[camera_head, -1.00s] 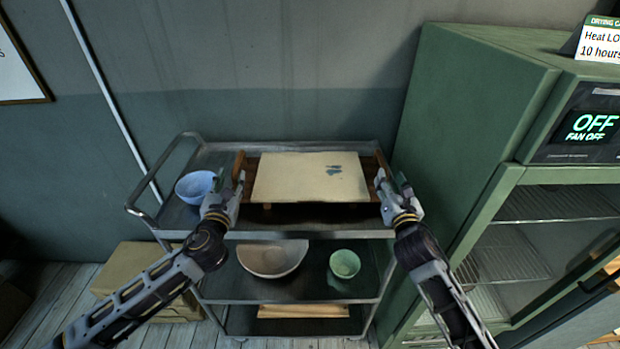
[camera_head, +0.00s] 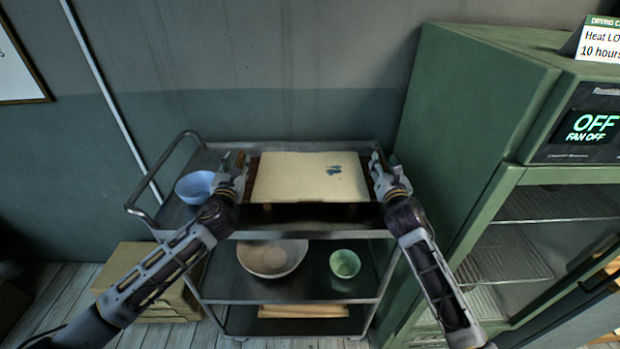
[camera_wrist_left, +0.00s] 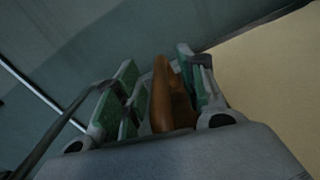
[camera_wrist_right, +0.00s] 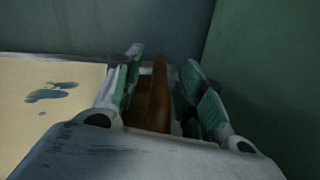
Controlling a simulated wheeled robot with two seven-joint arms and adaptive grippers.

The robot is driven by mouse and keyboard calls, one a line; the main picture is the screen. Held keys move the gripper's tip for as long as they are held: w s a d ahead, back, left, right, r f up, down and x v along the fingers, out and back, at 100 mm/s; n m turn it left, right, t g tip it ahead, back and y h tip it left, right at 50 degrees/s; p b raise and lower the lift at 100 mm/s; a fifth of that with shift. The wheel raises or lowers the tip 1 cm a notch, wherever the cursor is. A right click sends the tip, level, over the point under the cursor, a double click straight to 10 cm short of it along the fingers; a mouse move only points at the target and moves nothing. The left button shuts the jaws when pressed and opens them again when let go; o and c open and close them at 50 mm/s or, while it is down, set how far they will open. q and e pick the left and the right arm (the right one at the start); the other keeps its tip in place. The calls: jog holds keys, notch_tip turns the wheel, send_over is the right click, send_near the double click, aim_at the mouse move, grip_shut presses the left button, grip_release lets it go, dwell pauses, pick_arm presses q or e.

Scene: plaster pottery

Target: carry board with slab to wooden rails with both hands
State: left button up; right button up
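The pale slab (camera_head: 300,180), with blue-grey marks near its right end, lies flat on the brown board (camera_wrist_left: 178,105) on the cart's top shelf. The board's upright wooden end pieces are between my fingers. My left gripper (camera_head: 236,162) is at the left end, its fingers on both sides of the wood, with a gap on the outer side. My right gripper (camera_head: 380,160) is likewise around the right end piece (camera_wrist_right: 153,98), with a gap on the outer side. Both look open. I cannot pick out the wooden rails for certain.
A blue bowl (camera_head: 196,187) stands left of my left gripper on the metal cart (camera_head: 330,234). A cream bowl (camera_head: 272,260) and green bowl (camera_head: 345,263) are on the shelf below. A green drying cabinet (camera_head: 470,130) stands close on the right.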

pick_arm(q)
jog(key=shift+w, duration=0.2)
pick_arm(e)
jog(key=shift+w, duration=0.2)
pick_arm(q)
grip_shut()
pick_arm(e)
grip_shut()
pick_arm(q)
jog(key=shift+w+r, duration=0.1)
jog(key=shift+r, duration=0.2)
pick_arm(e)
jog(key=shift+w+r, duration=0.1)
jog(key=shift+r, duration=0.05)
